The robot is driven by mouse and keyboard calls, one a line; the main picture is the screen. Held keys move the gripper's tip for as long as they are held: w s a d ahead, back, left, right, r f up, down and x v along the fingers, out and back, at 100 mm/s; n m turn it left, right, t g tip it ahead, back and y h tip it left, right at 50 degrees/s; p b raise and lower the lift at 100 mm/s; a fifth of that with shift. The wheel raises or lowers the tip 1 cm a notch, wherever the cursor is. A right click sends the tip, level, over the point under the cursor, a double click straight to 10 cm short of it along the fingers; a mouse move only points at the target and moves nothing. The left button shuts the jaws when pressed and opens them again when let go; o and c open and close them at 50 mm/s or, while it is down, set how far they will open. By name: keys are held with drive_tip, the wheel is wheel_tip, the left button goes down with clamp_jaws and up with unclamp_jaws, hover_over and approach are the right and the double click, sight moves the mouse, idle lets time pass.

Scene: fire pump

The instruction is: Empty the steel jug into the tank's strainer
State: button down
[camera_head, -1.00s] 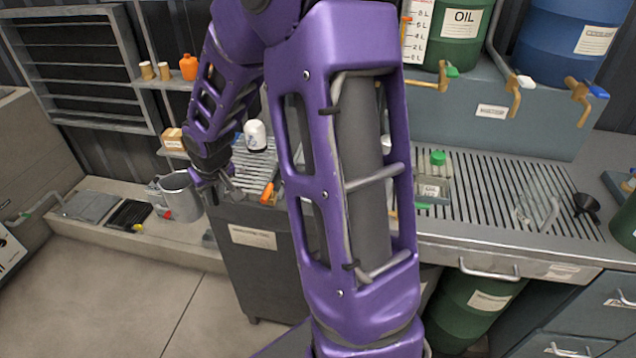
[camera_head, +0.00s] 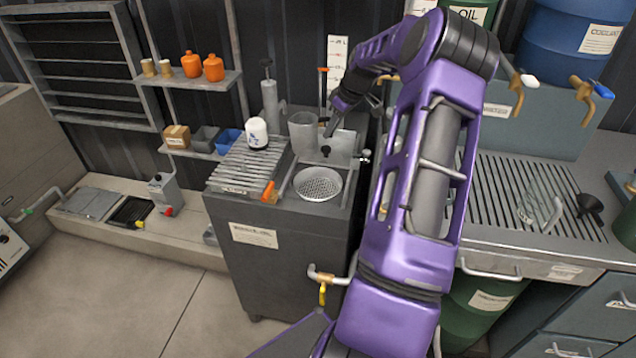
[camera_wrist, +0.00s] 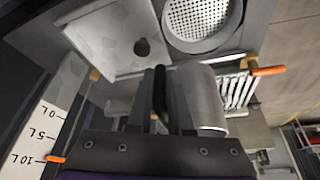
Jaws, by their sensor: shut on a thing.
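The steel jug (camera_head: 302,133) is a plain grey cylinder. It hangs above the back of the dark tank (camera_head: 285,265), behind and slightly left of the round perforated strainer (camera_head: 318,186). It looks about upright in the head view; its contents are not visible. My gripper (camera_head: 330,122) is shut on the jug's handle, at the jug's right side. In the wrist view the jug's wall (camera_wrist: 203,100) shows beside the dark handle (camera_wrist: 159,92), with the strainer (camera_wrist: 200,20) beyond it. A grey lid plate (camera_head: 344,143) with a dark knob stands raised behind the strainer.
A white bottle (camera_head: 257,133) stands on the slatted rack (camera_head: 240,168) left of the strainer. An orange-handled lever (camera_head: 268,192) lies at the rack's front. A level scale (camera_head: 337,62) rises behind. The slatted bench (camera_head: 500,190) lies right, partly behind my arm.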

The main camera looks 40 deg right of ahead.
drive_tip(key=s+d+n, duration=0.1)
drive_tip(key=s+d, duration=0.5)
drive_tip(key=d, duration=0.6)
drive_tip(key=shift+s+d+r, duration=0.15)
drive_tip(key=shift+s, duration=0.2)
drive_tip(key=shift+n, duration=0.3)
drive_tip(key=a+h, duration=0.1)
drive_tip(key=a+g+h, duration=0.1)
drive_tip(key=a+h, duration=0.1)
drive_tip(key=w+a+n+h, duration=0.1)
drive_tip(key=shift+a+h, duration=0.3)
drive_tip(key=shift+h, duration=0.1)
drive_tip(key=shift+w+a+r+n+g+h, duration=0.1)
drive_tip(key=shift+w+a+n+g+h, duration=0.1)
drive_tip(key=shift+a+h, duration=0.55)
drive_tip(key=shift+w+a+n+g+h, duration=0.1)
drive_tip(key=shift+a+g+h, duration=0.1)
drive_tip(key=shift+a+h, duration=0.55)
drive_tip(key=shift+w+a+r+n+g+h, duration=0.15)
drive_tip(key=shift+a+h, duration=0.35)
drive_tip(key=shift+h, duration=0.5)
